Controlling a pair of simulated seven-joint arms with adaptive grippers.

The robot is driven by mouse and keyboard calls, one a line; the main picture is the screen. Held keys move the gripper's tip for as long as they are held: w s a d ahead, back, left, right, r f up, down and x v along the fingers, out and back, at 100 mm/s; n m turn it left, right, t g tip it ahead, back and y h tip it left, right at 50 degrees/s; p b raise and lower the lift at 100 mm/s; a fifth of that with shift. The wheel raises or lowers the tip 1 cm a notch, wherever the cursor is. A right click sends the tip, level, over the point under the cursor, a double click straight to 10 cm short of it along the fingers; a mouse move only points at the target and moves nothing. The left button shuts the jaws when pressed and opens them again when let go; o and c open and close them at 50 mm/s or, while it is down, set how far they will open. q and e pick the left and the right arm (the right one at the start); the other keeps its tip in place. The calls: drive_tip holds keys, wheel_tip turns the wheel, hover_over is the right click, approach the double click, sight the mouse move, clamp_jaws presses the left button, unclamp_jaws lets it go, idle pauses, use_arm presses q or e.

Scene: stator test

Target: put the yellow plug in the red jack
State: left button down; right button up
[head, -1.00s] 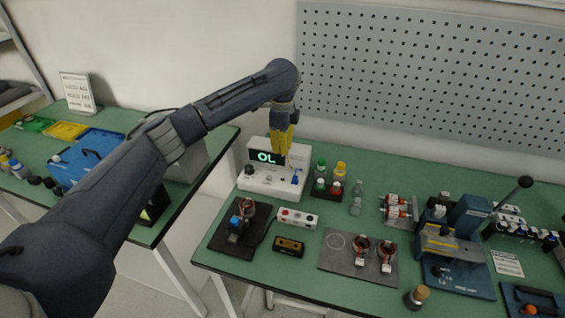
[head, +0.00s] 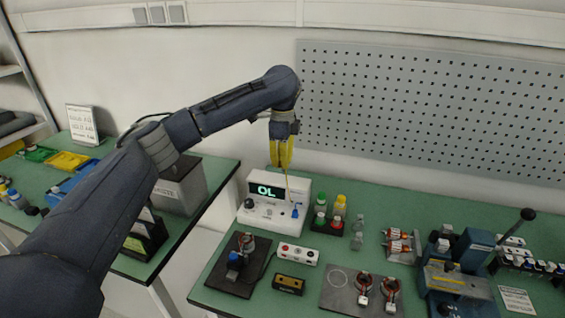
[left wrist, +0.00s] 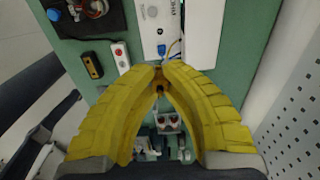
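My left gripper (head: 281,166) has yellow fingers and hangs above the white meter (head: 262,214), whose display reads OL. In the left wrist view its fingertips (left wrist: 159,80) are closed together on a small yellow-orange piece, the yellow plug (left wrist: 159,75), mostly hidden between them. A thin yellow lead (head: 287,187) runs from the fingertips down to the meter. A small white box (head: 297,253) on the bench in front of the meter carries a red jack (head: 285,247) and other dark jacks. My right gripper is not in view.
A blue plug (head: 295,212) sits at the meter's front right. Capped bottles (head: 338,208) stand right of the meter. A yellow-black device (head: 288,284) and a motor on a dark plate (head: 237,265) lie near the white box. A pegboard (head: 430,110) is behind.

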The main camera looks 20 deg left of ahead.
use_arm(q)
drive_tip(key=shift+s, duration=0.1)
idle(0.3)
drive_tip(key=s+d, duration=0.4)
drive_tip(key=s, duration=0.8)
drive_tip(key=shift+s+d, duration=0.2)
drive_tip(key=shift+d, duration=0.15)
drive_tip(key=shift+f, duration=0.15)
drive_tip(key=shift+f, duration=9.35)
drive_tip(key=shift+f, duration=1.05)
